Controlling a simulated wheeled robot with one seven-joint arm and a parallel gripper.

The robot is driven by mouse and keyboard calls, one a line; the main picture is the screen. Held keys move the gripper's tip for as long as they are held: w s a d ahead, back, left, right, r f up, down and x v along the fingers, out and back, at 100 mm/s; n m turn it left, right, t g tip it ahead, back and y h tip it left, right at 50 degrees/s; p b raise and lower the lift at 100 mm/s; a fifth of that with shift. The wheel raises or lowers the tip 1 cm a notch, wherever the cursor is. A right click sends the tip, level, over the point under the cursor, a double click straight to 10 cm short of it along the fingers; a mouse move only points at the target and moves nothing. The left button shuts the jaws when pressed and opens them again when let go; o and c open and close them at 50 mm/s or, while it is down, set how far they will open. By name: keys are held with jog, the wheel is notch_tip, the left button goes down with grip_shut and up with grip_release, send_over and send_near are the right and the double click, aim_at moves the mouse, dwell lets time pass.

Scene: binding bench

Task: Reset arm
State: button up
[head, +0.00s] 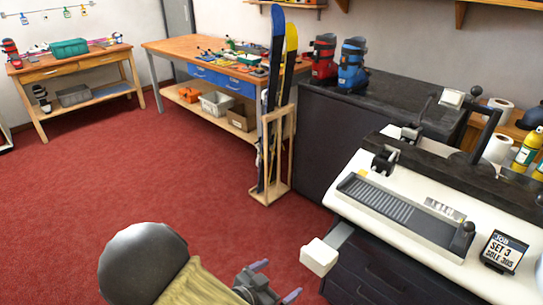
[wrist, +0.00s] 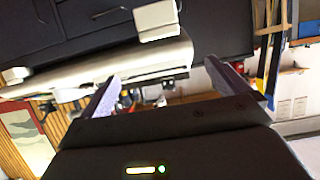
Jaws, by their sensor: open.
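My gripper (head: 276,281) shows at the bottom of the head view, with its two fingers spread apart and nothing between them. It is over the red floor, left of the white binding machine (head: 345,207). In the wrist view my gripper (wrist: 173,88) also shows open and empty, its two pale fingertips wide apart. The wrist view looks tilted or upside down, with dark drawers (wrist: 85,20) and the machine's pale edge beyond the fingers. No object is in contact with my gripper.
A white block on a bar (head: 319,257) juts from the machine's front, near my gripper. A wooden rack (head: 272,190) holds blue and yellow skis. Red (head: 324,60) and blue (head: 353,66) boots stand on the dark counter. A job display (head: 503,251) stands at right. The red floor (head: 110,165) is clear.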

jog(key=w+d+r+n+g+y, duration=0.2)
jog(key=w+r+n+g+y, duration=0.2)
jog(key=y, duration=0.5)
jog(key=s+d+r+n+g, duration=0.3)
jog(key=s+d+r+n, duration=0.2)
jog(key=s+d+r, duration=0.45)
notch_tip(320, 180, up, 16)
jog(key=d+p, duration=0.1)
jog(key=p, duration=1.8)
jog(key=shift+d+r, duration=0.25)
jog(key=shift+d, duration=0.1)
jog(key=shift+s, duration=0.2)
jog(key=shift+w, duration=0.1)
